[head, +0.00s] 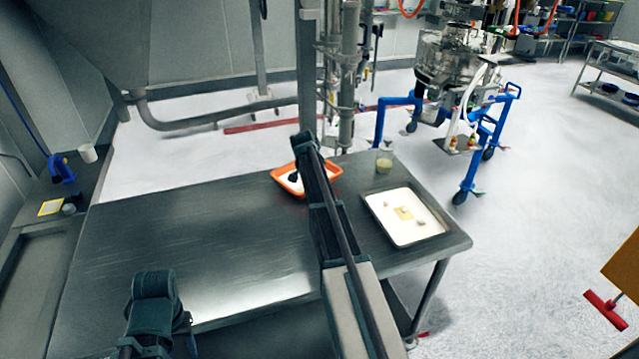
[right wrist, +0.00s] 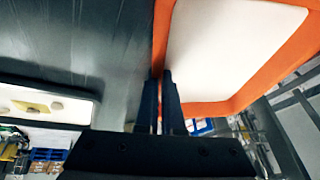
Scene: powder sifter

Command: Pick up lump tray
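An orange tray (head: 283,170) with a white inside sits at the far edge of the table, partly hidden by my right arm. I cannot tell whether the tray is clear of the table. A white tray (head: 382,212) with several small pale lumps and a yellowish square lies at the table's right end.
The metal table (head: 180,230) is mostly bare on its left and middle. A clear beaker (head: 384,161) with yellowish contents stands behind the white tray. Vertical steel pipes (head: 349,80) rise behind the table. A blue-framed wheeled vessel stand (head: 470,185) is beyond its far right corner.

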